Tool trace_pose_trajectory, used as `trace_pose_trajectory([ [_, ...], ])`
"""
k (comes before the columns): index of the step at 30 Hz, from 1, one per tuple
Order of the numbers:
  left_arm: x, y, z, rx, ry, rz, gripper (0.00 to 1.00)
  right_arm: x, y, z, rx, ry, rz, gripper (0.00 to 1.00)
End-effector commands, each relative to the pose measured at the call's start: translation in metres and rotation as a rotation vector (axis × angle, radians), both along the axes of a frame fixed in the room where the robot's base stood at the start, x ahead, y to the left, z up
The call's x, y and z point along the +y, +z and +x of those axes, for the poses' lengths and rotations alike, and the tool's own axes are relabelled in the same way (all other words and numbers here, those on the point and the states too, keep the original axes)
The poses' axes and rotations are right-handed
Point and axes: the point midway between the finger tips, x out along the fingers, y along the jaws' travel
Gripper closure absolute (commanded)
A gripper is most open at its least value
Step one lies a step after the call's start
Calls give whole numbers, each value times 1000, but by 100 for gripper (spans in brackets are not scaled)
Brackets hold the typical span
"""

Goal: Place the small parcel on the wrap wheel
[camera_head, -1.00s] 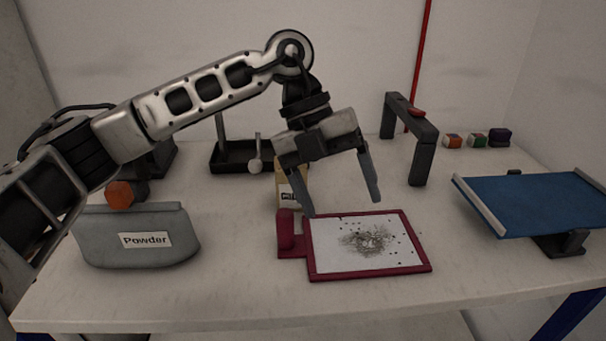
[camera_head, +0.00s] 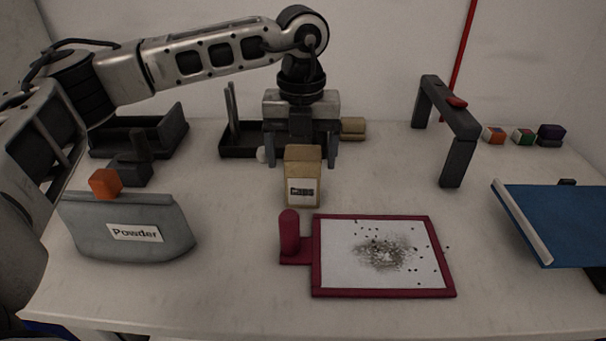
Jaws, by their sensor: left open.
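My left gripper (camera_head: 301,160) is open, fingers pointing down, behind the tan box labelled "Cubes" (camera_head: 303,178); this box hides part of the space between the fingers. A small tan block (camera_head: 353,128) lies just to the right of and behind the gripper; it may be the small parcel, but I cannot be sure. Nothing is clearly seen held. No wheel can be made out for certain; a black tray with an upright post (camera_head: 232,105) stands left of the gripper, partly hidden by it. My right gripper is not in view.
A red-framed board (camera_head: 318,280) with dark specks lies in front. A grey "Powder" container (camera_head: 170,222) with an orange block (camera_head: 105,183) is at left. A dark arch (camera_head: 459,150), a blue tilted panel (camera_head: 560,220) and small coloured cubes (camera_head: 523,137) are at right.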

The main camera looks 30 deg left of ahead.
Motion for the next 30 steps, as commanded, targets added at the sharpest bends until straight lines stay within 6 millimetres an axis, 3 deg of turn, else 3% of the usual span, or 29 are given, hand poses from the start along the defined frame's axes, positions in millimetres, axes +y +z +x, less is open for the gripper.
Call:
trace_pose_trajectory([
  [12, -2, -49, -1, 3, 0, 1, 20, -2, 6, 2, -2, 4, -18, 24],
  [21, -2, -55, -1, 1, 1, 0, 20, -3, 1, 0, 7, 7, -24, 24],
  [27, -2, -54, -1, 1, 1, 0, 76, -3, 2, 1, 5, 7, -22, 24],
  [30, -2, -53, 0, -1, 1, 0, 76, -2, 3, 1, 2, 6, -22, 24],
])
